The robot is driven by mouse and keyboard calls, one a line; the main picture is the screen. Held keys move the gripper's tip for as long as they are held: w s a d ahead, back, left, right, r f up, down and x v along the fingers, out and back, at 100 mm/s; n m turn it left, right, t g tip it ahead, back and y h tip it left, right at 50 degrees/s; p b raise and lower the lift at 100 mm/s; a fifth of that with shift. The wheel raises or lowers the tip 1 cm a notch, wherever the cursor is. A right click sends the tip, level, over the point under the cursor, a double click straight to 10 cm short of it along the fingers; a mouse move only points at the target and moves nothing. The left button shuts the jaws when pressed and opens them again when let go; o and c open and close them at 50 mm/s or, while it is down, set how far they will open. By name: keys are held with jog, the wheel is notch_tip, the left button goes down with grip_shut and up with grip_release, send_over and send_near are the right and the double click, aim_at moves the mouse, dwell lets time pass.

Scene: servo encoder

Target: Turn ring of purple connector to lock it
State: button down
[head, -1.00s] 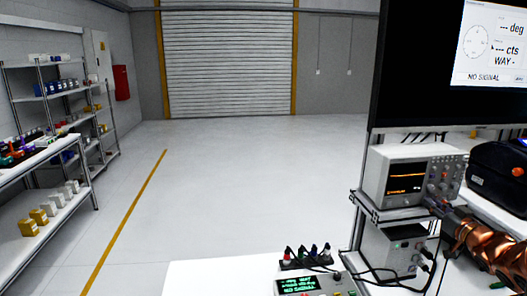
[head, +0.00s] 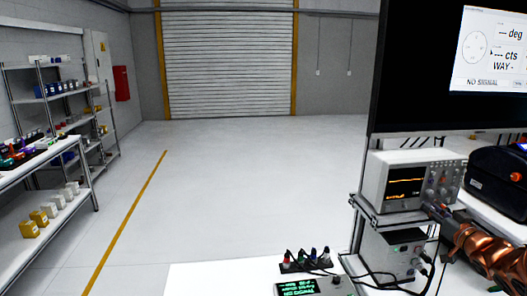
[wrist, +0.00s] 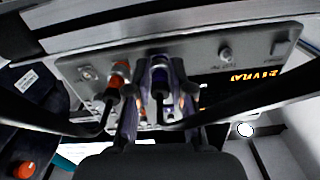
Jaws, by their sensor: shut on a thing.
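The purple connector (wrist: 160,83) is at a socket on the light grey panel (wrist: 205,65) in the wrist view. My gripper (wrist: 160,72) is shut on it, with one finger on each side. A dark cable runs from the connector's near end. The fingers hide the sides of the ring, so its turn angle cannot be read. In the head view my copper-coloured arm reaches in at the lower right, and the fingers cannot be made out there.
An orange connector (wrist: 119,78) with its own cable sits just left of my gripper. A lit orange display (wrist: 245,80) is at the panel's right. The oscilloscope (head: 400,180) stands on a rack, and the monitor (head: 420,70) above reads NO SIGNAL. Several cables cross the bench.

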jog(key=shift+m+p, duration=0.4)
jog(key=shift+p, duration=0.45)
dwell(0.4)
jog(key=c, duration=1.3)
grip_release()
jog(key=s+d, duration=0.1)
jog(key=s, duration=0.8)
jog(key=shift+p, duration=0.3)
jog(key=shift+w+d, duration=0.1)
jog(key=shift+w, duration=0.05)
